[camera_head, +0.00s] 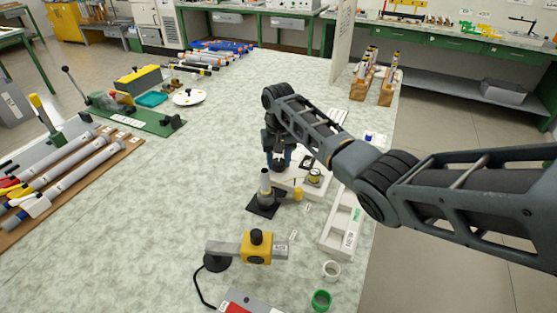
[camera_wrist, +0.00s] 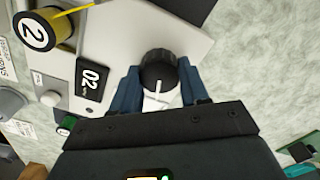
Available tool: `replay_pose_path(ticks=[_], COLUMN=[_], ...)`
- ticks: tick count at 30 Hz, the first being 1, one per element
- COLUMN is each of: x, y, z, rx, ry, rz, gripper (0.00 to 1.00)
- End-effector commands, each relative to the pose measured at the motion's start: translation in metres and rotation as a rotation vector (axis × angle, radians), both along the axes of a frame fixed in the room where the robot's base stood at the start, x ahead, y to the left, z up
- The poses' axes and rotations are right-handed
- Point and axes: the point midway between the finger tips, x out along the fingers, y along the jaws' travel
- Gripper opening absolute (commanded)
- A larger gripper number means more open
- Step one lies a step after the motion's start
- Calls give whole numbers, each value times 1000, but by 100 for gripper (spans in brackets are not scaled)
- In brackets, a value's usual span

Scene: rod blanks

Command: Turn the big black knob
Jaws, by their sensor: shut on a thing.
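The big black knob (camera_wrist: 159,70) is round and dark with a ribbed rim. In the wrist view it sits on a white panel (camera_wrist: 120,35), between my two blue fingers. My gripper (camera_wrist: 160,88) is shut on the knob, one finger on each side. A white pointer mark shows on the knob's near side. In the head view my gripper (camera_head: 279,158) reaches down over the white device (camera_head: 313,190), and the knob itself cannot be made out clearly there.
A grey cylinder on a black base (camera_head: 265,188) stands close to my gripper. A white tray (camera_head: 342,222) lies to the right. The table's middle left is clear.

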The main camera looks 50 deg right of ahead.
Motion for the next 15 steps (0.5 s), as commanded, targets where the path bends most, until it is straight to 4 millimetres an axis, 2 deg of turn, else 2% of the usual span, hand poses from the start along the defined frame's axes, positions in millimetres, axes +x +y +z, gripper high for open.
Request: replay_pose_path(ticks=[1, 4, 8, 15], x=[0, 0, 0, 0], y=[0, 0, 0, 1], z=[0, 0, 1, 2], rx=[0, 0, 1, 1], ry=[0, 0, 1, 2], rz=[0, 0, 22, 213], gripper=[22, 14, 14, 14])
